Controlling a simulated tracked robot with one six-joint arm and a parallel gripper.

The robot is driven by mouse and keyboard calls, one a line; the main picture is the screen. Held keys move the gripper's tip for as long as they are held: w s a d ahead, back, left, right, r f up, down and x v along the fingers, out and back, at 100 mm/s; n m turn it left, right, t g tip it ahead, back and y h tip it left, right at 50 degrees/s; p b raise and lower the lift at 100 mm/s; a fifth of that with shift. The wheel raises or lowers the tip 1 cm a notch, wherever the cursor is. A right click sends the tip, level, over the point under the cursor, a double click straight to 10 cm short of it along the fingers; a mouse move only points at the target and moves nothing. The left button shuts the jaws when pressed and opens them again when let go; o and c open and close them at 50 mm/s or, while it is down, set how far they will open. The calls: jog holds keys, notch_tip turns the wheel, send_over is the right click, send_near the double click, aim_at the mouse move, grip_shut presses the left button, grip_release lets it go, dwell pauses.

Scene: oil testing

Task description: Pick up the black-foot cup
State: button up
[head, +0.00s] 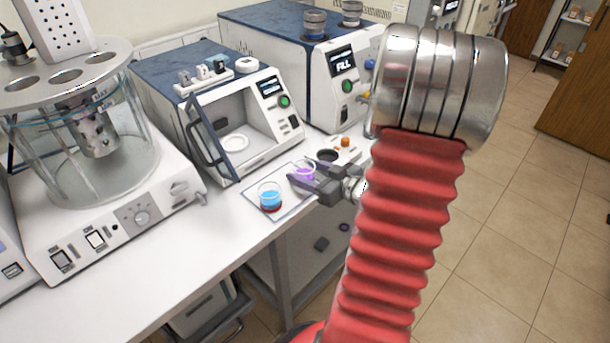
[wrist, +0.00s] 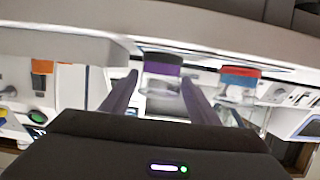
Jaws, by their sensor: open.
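The black-foot cup (head: 303,170) is a small clear cup with purple liquid, standing on a white tray (head: 285,209) at the bench's front edge. In the wrist view, which is upside down, its dark foot and purple band (wrist: 163,66) show between the fingertips. My gripper (head: 309,177) is open, its fingers at the cup in the head view, partly hiding it. In the wrist view the fingers (wrist: 158,84) lie on either side of the cup with gaps. Whether they touch it cannot be told.
A red-foot cup with blue liquid (head: 270,197) stands on the tray left of the black-foot cup; it also shows in the wrist view (wrist: 238,80). An open-doored blue-and-white machine (head: 215,120) stands behind. A glass bath (head: 80,140) is at left.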

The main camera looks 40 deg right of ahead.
aim_at(297, 168)
jog(key=shift+x, duration=2.55)
jog(key=shift+c, duration=0.2)
jog(key=c, duration=0.8)
jog(key=shift+r, duration=0.1)
jog(key=shift+r, duration=4.95)
